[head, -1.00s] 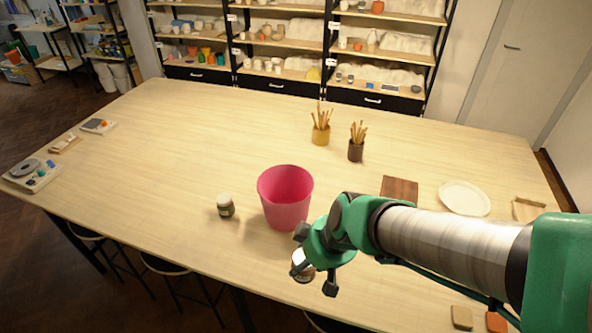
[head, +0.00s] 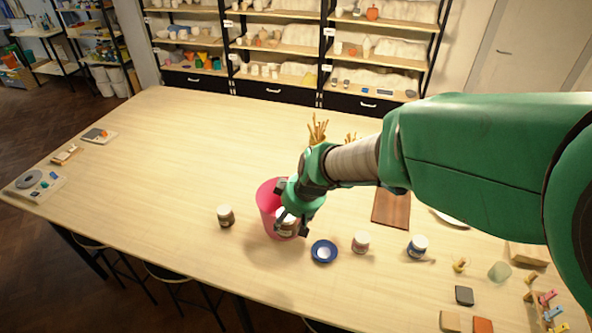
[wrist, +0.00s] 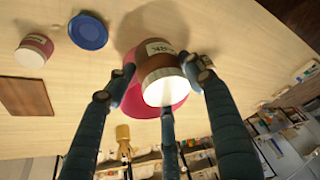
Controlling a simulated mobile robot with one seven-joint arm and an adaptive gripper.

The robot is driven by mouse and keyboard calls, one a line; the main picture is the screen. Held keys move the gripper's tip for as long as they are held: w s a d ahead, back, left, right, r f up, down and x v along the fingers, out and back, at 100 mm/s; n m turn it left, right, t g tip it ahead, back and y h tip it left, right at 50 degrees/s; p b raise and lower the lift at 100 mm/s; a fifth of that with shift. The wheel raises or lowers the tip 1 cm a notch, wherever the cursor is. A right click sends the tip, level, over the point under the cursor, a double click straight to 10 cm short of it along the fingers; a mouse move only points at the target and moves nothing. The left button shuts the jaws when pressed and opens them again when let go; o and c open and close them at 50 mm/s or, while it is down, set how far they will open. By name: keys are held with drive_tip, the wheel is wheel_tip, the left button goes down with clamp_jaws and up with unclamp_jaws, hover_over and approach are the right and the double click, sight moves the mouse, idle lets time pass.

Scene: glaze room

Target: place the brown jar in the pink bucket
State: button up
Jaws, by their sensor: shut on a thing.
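My gripper (head: 292,212) is shut on the brown jar (head: 285,228), which has a pale lid. In the wrist view the fingers (wrist: 157,88) close around the jar (wrist: 155,48), and part of its white label shows. The pink bucket (head: 266,200) stands on the table behind the held jar and gripper, which hide much of it. In the wrist view the bucket (wrist: 131,98) shows behind the jar. The jar overlaps the bucket's right side in the head view; I cannot tell whether it is over the opening.
A dark jar (head: 226,216) stands left of the bucket. The table's left middle is clear.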

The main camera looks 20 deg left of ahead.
drive_tip(key=w+a+f+p, duration=0.3)
drive_tip(key=w+a+p, duration=0.6)
drive_tip(key=w, duration=0.6)
drive_tip(key=x, duration=0.5)
drive_tip(key=shift+s+d+f, duration=0.2)
drive_tip(key=shift+d+f, duration=0.15)
wheel_tip(320, 180, down, 6)
drive_tip(key=shift+f, duration=0.2)
drive_tip(key=shift+f, duration=1.8)
drive_tip(key=shift+f, duration=0.1)
